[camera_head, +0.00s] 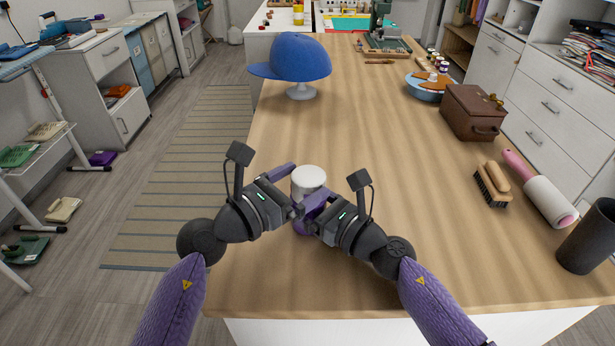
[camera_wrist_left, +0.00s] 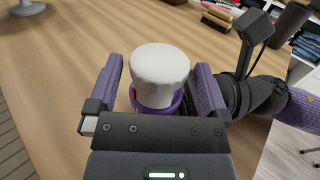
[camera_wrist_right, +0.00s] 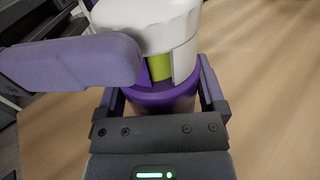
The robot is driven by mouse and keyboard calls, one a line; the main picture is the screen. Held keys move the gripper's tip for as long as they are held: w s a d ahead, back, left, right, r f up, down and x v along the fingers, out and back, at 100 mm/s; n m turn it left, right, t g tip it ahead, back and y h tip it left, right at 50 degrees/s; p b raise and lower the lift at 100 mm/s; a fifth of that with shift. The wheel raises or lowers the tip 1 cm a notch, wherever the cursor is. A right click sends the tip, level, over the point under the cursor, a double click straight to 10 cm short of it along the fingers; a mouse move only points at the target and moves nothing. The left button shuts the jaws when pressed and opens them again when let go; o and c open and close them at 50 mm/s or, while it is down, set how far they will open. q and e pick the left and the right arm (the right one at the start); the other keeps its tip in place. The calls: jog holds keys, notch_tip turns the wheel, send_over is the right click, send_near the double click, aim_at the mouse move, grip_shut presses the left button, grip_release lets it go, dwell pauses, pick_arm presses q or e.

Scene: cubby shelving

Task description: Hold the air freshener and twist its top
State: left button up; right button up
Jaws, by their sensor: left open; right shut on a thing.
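The air freshener has a white top (camera_head: 309,176) and a purple body (camera_head: 300,229), and it stands upright near the front of the wooden table. My right gripper (camera_head: 308,212) is shut on the purple body below the top; its fingers flank the body in the right wrist view (camera_wrist_right: 160,95). A yellow-green patch (camera_wrist_right: 160,68) shows in a gap in the white top. My left gripper (camera_head: 297,188) is open, with a finger on each side of the white top in the left wrist view (camera_wrist_left: 160,75); gaps show between fingers and top. The lower body is partly hidden.
The wooden table (camera_head: 370,130) is clear around the air freshener. A blue cap on a stand (camera_head: 300,57) is at the back left. A brush (camera_head: 492,185), lint roller (camera_head: 540,190), dark cup (camera_head: 588,238) and brown box (camera_head: 472,112) stand along the right edge.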

pick_arm(q)
jog(key=shift+x, duration=0.95)
jog(key=c, duration=1.1)
jog(key=shift+o, duration=0.2)
jog(key=shift+n+t+y, duration=1.5)
jog(key=shift+y, duration=0.3)
jog(key=o, duration=1.1)
jog(key=shift+c, duration=0.2)
